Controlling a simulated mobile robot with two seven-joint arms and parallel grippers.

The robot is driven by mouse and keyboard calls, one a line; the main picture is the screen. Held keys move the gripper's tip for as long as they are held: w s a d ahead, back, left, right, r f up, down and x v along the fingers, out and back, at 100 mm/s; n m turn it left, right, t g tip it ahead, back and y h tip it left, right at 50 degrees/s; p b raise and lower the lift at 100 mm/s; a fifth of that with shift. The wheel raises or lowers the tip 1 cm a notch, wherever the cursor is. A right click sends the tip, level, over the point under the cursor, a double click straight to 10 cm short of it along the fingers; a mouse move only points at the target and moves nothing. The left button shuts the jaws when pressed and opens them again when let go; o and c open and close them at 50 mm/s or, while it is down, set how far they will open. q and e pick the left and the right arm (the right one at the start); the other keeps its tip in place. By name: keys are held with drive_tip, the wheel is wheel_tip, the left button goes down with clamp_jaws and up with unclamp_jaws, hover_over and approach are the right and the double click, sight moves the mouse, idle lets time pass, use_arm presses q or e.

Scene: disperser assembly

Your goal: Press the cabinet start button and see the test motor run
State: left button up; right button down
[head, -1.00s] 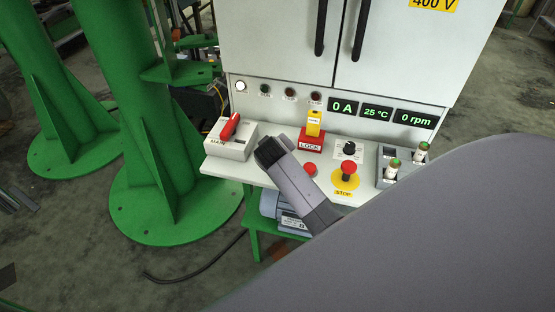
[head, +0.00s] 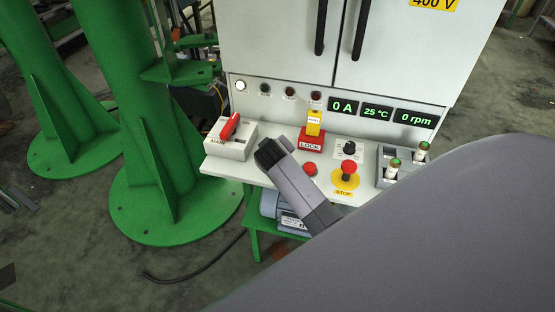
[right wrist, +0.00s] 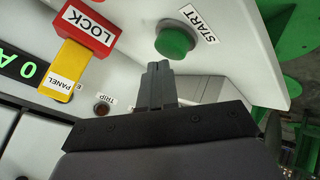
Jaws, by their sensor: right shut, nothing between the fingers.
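The green START button (right wrist: 174,40) stands on the white desk of the cabinet in the right wrist view, and my gripper hides it in the head view. My right gripper (right wrist: 157,68) is shut and empty, its fingertips just short of the button's edge in the picture; I cannot tell whether they touch. It also shows over the desk in the head view (head: 270,151). The grey-blue motor (head: 285,213) sits below the desk, partly hidden by my arm. The cabinet displays (head: 377,112) read 0 A, 25 °C and 0 rpm. My left gripper is out of view.
Around the gripper stand the red main switch (head: 229,128), the red LOCK block with yellow tag (head: 312,125), a red button (head: 310,169) and the red STOP mushroom (head: 348,168). A green column (head: 140,100) rises at left. A white lamp (head: 240,86) is lit.

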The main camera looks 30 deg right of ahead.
drive_tip(key=shift+s+f+b, duration=0.1)
drive_tip(key=shift+f+b, duration=0.45)
drive_tip(key=shift+f, duration=0.5)
idle(0.9)
drive_tip(key=shift+r, duration=0.1)
drive_tip(key=shift+r+p, duration=1.25)
drive_tip(key=shift+p, duration=0.15)
wheel_tip(320, 180, up, 3)
drive_tip(key=p, duration=0.3)
drive_tip(key=shift+r, duration=1.05)
